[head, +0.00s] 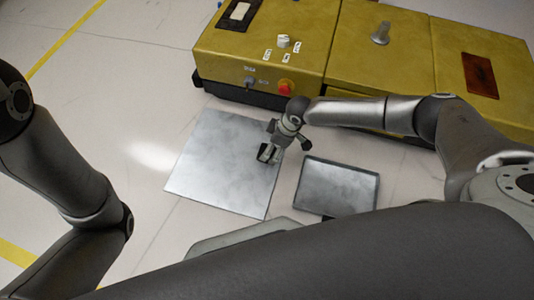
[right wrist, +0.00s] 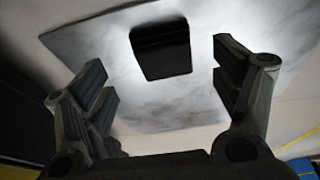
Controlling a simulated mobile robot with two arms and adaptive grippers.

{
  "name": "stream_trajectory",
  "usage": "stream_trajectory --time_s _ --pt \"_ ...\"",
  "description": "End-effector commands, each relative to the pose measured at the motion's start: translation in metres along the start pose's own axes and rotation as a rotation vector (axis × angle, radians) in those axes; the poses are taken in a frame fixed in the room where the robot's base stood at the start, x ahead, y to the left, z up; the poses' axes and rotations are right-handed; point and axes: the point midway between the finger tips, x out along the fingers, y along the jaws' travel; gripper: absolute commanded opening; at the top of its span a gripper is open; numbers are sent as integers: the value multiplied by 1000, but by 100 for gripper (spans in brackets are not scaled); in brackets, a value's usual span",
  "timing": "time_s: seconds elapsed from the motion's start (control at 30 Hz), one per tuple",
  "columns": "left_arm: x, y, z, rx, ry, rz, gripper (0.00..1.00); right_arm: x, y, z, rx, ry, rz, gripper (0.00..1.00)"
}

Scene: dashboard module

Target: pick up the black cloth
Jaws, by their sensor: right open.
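A black rectangular piece (right wrist: 160,49), which looks like the black cloth, lies on the grey metal plate (head: 215,165) on the floor. In the right wrist view it sits ahead of and between the spread fingers, apart from them. My right gripper (head: 268,153) points down over the right part of the plate; it also shows in the right wrist view (right wrist: 166,85), open and empty. In the head view the gripper largely hides the black piece. My left arm shows at the left, but its gripper is out of view.
A yellow cabinet (head: 380,65) stands behind, with a red button (head: 286,87) and a white knob (head: 283,41) on its left section. A dark-rimmed grey tray (head: 338,187) lies right of the plate. The floor left of the plate is clear.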

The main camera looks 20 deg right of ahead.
Motion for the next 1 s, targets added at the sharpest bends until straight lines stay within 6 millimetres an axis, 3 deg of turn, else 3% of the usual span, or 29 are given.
stream_trajectory --time_s 0.1,0.33,0.67,1.0 --pt "-7 4 -12 3 25 8 0 17 -1 -1 -3 2 1 84" --pt "-32 9 -19 3 20 7 0 43 -2 -2 -1 -1 1 84" --pt "-33 9 -19 2 21 7 0 45 -2 -4 1 0 0 84" --pt "-33 10 -19 2 21 7 0 45 -2 -4 1 0 0 40"
